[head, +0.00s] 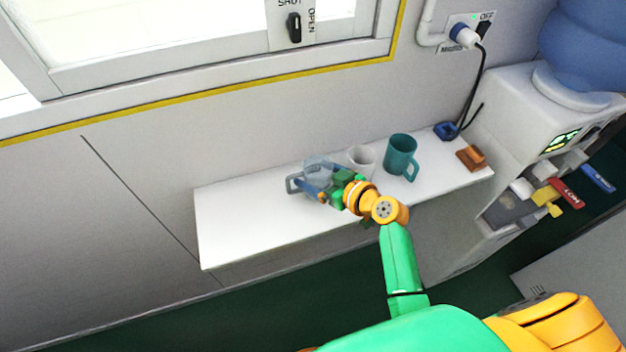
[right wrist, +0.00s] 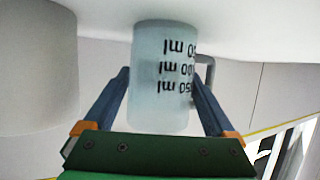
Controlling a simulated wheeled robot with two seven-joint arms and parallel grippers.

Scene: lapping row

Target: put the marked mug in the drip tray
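The marked mug (head: 322,168) is pale blue and translucent, with a grey handle on its left in the head view. It stands upright on the white shelf. In the right wrist view the mug (right wrist: 163,85) shows dark "ml" markings and its handle at the right. My right gripper (right wrist: 161,76) has one finger on each side of it, with a thin gap at the left fingertip; it looks open. In the head view the right gripper (head: 328,193) partly covers the mug. A grey recess low on the dispenser (head: 505,207) may be the drip tray. My left gripper is out of view.
A white mug (head: 361,160) and a teal mug (head: 401,156) stand just right of the gripper on the shelf (head: 240,220). A brown block (head: 471,157) and a blue item (head: 446,131) with a cable lie further right. The shelf's left part is clear.

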